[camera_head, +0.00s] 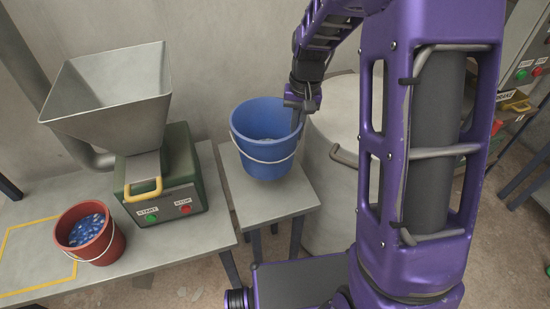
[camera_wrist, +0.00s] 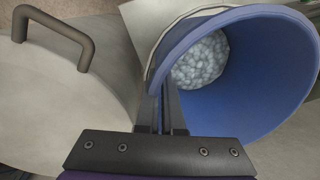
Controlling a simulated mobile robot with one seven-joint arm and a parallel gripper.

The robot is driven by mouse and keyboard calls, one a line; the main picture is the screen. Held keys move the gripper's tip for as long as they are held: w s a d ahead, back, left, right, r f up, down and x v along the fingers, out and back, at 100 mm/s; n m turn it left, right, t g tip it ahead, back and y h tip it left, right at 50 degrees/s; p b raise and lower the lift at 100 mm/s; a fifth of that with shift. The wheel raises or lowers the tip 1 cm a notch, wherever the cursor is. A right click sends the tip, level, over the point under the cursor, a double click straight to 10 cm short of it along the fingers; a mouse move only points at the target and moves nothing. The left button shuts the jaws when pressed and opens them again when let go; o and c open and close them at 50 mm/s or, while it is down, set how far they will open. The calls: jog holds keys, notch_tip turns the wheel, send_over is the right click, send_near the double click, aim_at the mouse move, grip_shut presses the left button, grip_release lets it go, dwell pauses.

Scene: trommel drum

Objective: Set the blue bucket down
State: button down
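The blue bucket (camera_head: 252,145) is upright over the small grey stand (camera_head: 300,195), with its wire handle hanging down the front. I cannot tell whether its base touches the stand top or hangs just above it. In the wrist view the bucket (camera_wrist: 262,80) shows its open mouth, with pale grey lumps at the bottom. My gripper (camera_head: 298,104) is at the bucket's right rim. In the wrist view my gripper (camera_wrist: 163,100) has its fingers close together, one on each side of the bucket wall, so it appears shut on the rim.
A green machine (camera_head: 180,178) with a hopper (camera_head: 110,90) and a yellow handle stands on the left table. A red bucket (camera_head: 104,252) of blue pieces sits in front, beside a yellow outline. A large pale drum (camera_head: 325,190) with a bent handle (camera_wrist: 62,30) stands close right of the stand.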

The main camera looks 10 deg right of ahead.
notch_tip(320, 180, down, 8)
jog(key=b, duration=0.1)
jog(key=shift+f, duration=0.25)
jog(key=c, duration=1.5)
grip_release()
jog(key=shift+s+f, duration=0.1)
jog(key=shift+f, duration=0.1)
jog(key=o, duration=0.4)
jog(key=shift+o, duration=0.2)
notch_tip(320, 180, up, 12)
jog(key=p, duration=0.1)
jog(key=shift+d+r+p, duration=0.2)
jog(key=shift+d+p, duration=0.15)
jog(key=shift+d, duration=0.1)
